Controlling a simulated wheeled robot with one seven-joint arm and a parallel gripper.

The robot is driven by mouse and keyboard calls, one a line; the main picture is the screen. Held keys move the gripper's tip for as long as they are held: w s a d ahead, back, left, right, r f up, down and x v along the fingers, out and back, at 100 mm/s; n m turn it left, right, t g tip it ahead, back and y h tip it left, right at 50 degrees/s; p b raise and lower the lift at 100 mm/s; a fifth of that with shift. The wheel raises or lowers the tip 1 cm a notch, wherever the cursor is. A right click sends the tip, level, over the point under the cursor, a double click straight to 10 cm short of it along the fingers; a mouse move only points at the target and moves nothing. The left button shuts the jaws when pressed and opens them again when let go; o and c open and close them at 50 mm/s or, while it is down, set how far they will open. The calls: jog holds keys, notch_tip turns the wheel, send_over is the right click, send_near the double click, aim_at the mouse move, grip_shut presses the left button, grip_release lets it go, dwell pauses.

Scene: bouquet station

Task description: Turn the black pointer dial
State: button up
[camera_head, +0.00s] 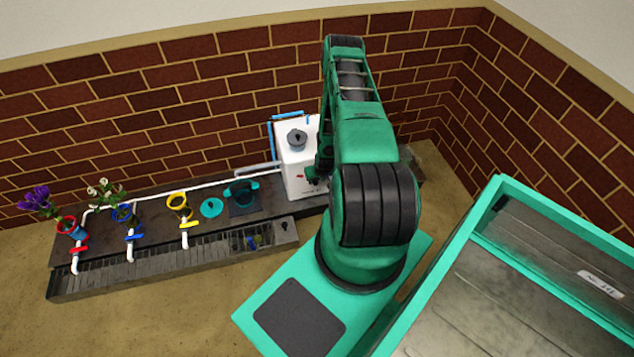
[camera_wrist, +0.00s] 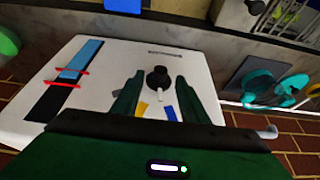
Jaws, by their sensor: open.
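The black pointer dial (camera_wrist: 158,77) is a round black knob with a small white pointer, on a white face of the white box (camera_wrist: 95,103). In the wrist view my gripper (camera_wrist: 159,76) is open. Its two green fingers stand on either side of the dial in the picture; I see no clear contact. A yellow mark (camera_wrist: 141,109) and a blue mark (camera_wrist: 169,113) show between the fingers. In the head view the white box (camera_head: 289,174) stands at the counter's right end, and my arm hides part of it. A grey knob (camera_head: 296,137) sits on its top.
Left of the box stand a teal pot (camera_head: 241,192), a teal disc (camera_head: 211,208), red, blue and yellow taps on white pipes, and pots with purple and white flowers. A blue strip (camera_wrist: 80,62) with red bands lies on the box face. A brick wall stands behind.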

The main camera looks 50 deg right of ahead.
aim_at(316, 182)
jog(key=shift+x, duration=2)
